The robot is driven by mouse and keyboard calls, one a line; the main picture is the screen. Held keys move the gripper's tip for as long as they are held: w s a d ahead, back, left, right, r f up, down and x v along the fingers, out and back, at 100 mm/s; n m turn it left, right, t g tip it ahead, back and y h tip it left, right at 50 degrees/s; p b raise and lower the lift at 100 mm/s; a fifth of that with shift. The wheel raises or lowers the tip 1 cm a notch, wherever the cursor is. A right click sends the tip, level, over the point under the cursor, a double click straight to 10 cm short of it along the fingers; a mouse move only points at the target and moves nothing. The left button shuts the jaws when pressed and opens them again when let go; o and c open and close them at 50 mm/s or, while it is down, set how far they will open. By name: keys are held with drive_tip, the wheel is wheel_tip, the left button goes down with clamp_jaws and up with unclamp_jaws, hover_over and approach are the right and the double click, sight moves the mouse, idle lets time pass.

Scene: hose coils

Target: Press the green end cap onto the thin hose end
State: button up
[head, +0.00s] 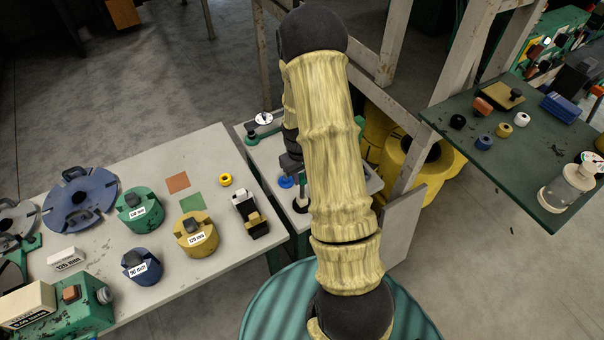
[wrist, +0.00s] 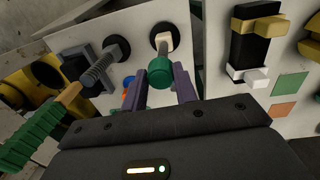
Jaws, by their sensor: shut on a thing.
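In the wrist view my gripper (wrist: 161,84) has its two purple fingers closed on the green end cap (wrist: 160,72), which sits between the fingertips. Just beyond the cap, in line with it, a pale thin hose end (wrist: 164,41) stands out of a black ring on a light panel. Cap and hose end overlap in this view, so I cannot tell whether they touch or how far the cap is on. In the head view my arm covers the cap and the thin hose end, and only a dark part near my gripper shows.
A thicker grey ribbed hose (wrist: 100,72) stands in another black ring to the left of the cap. A green ribbed piece (wrist: 30,131) lies farther left. The grey table (head: 95,247) with several labelled caps is to the left; a dark green table (head: 540,165) is to the right.

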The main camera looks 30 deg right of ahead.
drive_tip(key=shift+f+b, duration=0.6)
drive_tip(key=shift+f, duration=0.25)
idle(0.4)
drive_tip(key=o, duration=1.3)
drive_tip(key=shift+a+r+p, duration=0.15)
drive_tip(key=shift+r+p, duration=1.5)
drive_tip(key=shift+r, duration=0.65)
drive_tip(key=shift+r, duration=0.1)
drive_tip(key=r+b, duration=0.1)
drive_tip(key=r, duration=0.4)
drive_tip(key=r+b, duration=0.2)
drive_tip(key=r, duration=0.4)
drive_tip(key=a+r+b, duration=0.1)
drive_tip(key=r, duration=0.5)
drive_tip(key=shift+a, duration=0.1)
